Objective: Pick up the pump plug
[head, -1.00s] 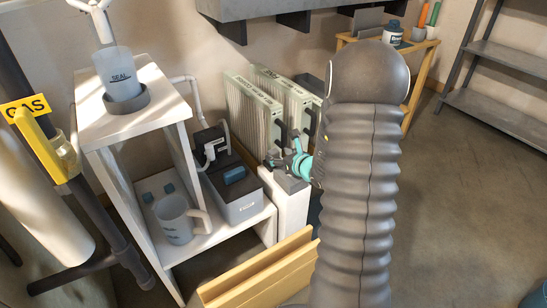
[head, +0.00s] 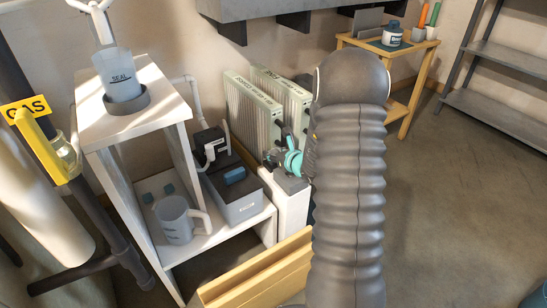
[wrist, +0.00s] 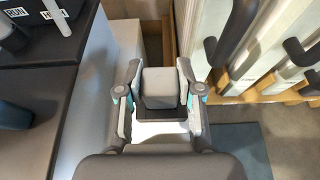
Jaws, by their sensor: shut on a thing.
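The pump plug (wrist: 159,86) is a small grey block with a dark base. In the wrist view it sits between the two fingers of my gripper (wrist: 160,92), which are shut on its sides. A white surface shows just beneath it, and I cannot tell whether they touch. In the head view my gripper (head: 277,160), with teal parts, is over the top end of a white pedestal (head: 287,205). My arm hides part of the gripper there, and the plug is hard to make out. The grey pump box (head: 236,198) stands left of the gripper.
Pleated filter panels (head: 250,112) lean behind the gripper. A white shelf stand (head: 130,125) at left holds a cup marked SEAL (head: 115,75) and a mug (head: 177,222). Open floor (head: 455,200) lies at right.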

